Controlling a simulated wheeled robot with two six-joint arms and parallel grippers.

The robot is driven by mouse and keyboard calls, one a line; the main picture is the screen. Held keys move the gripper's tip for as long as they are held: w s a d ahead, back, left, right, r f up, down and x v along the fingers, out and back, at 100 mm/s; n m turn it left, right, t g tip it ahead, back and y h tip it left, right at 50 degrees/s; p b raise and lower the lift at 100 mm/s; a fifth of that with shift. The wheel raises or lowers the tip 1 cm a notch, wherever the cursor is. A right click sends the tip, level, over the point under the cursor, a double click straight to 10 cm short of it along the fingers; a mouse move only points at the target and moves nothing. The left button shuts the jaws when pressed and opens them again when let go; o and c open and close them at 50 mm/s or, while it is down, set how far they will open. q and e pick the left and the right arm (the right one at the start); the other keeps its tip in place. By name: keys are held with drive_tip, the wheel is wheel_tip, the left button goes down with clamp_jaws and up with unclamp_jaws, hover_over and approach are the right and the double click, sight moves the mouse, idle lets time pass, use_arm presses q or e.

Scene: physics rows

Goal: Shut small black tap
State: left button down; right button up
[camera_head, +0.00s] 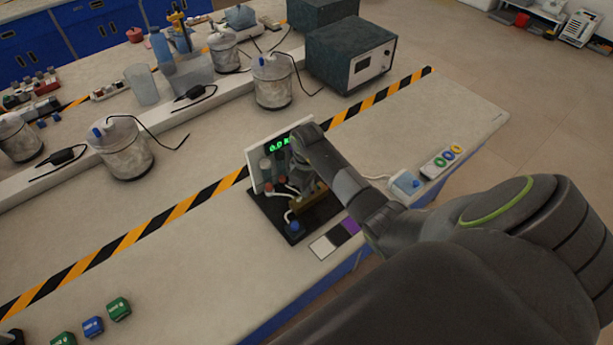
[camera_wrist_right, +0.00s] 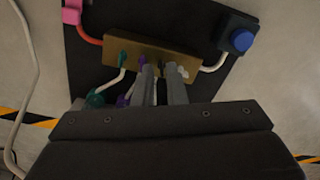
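A dark board (camera_head: 273,213) with an upright panel and green digits stands on the bench, partly hidden by my right arm. In the wrist view, a brass block (camera_wrist_right: 122,43) on the dark board (camera_wrist_right: 180,15) carries a row of small coloured fittings, with green and purple ones at left and a whitish one at right. A small dark piece (camera_wrist_right: 160,68), perhaps the black tap, shows between the fingertips of my right gripper (camera_wrist_right: 159,70). The two fingers are a narrow gap apart at the block. I cannot tell whether they touch the dark piece. My left gripper is out of view.
A blue button box (camera_wrist_right: 237,40) sits beside the brass block, and a pink part (camera_wrist_right: 72,12) lies at the upper left. Thin tubes run close by. Metal pots (camera_head: 122,147) and a dark instrument box (camera_head: 350,55) stand farther back.

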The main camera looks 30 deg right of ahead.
drive_tip(key=r, duration=0.1)
drive_tip(key=r+p, duration=0.1)
drive_tip(key=a+r+p, duration=0.1)
drive_tip(key=shift+w+r, duration=0.25)
drive_tip(key=shift+w, duration=0.05)
drive_tip(key=shift+s+d+r+p, duration=0.1)
drive_tip(key=shift+d+r+p, duration=0.1)
drive_tip(key=shift+r+p, duration=0.4)
drive_tip(key=shift+s+d+r+p, duration=0.1)
drive_tip(key=shift+d+r+p, duration=0.05)
drive_tip(key=shift+r+p, duration=0.45)
drive_tip(key=shift+f, duration=0.1)
